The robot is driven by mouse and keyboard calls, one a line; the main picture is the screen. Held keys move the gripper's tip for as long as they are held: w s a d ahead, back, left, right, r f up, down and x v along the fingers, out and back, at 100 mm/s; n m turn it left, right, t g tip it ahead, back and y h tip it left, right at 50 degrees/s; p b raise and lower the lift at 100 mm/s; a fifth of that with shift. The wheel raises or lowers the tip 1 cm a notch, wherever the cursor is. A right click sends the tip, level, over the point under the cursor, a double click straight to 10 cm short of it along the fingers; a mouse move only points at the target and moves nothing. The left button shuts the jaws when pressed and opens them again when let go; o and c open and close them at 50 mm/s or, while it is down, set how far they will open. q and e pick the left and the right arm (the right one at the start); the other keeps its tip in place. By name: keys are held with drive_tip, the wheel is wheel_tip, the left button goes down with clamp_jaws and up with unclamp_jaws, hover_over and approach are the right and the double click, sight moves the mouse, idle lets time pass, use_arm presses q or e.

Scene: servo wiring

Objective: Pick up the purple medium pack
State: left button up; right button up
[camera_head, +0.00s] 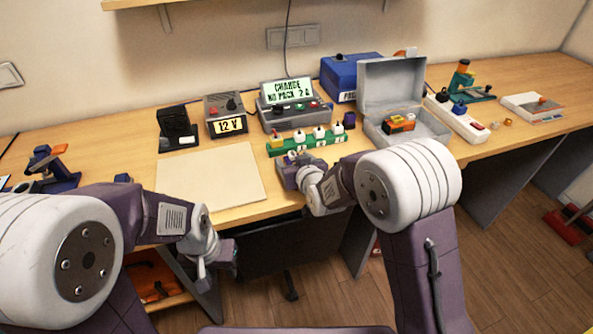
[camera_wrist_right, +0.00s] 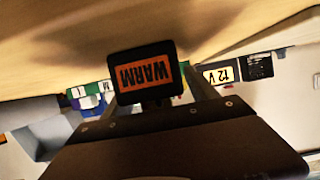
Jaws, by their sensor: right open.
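A small dark purple block (camera_head: 349,120), seemingly the purple medium pack, stands on the table at the right end of the green rack, left of the grey case. I cannot clearly make it out in the right wrist view. My right gripper (camera_head: 290,172) is open, low over the table in front of the green rack, to the left of and nearer than the purple block. In the right wrist view a small black display reading WARM (camera_wrist_right: 147,74) shows upside down before the jaws. My left gripper (camera_head: 217,262) hangs by the table's front edge; its jaws are unclear.
The green rack (camera_head: 305,140) holds several white plugs. Behind it stands the charger (camera_head: 289,92) reading "CHARGE NO PACK 2 A". The open grey case (camera_head: 437,128) holds an orange item (camera_head: 398,123). A 12 V unit (camera_head: 226,115) stands left. A bare beige mat (camera_head: 210,178) lies left of centre.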

drive_tip(key=shift+s, duration=0.1)
clamp_jaws()
drive_tip(key=shift+r, duration=0.1)
wheel_tip(320, 180, up, 10)
drive_tip(key=shift+r+p, duration=0.1)
drive_tip(key=shift+p, duration=0.95)
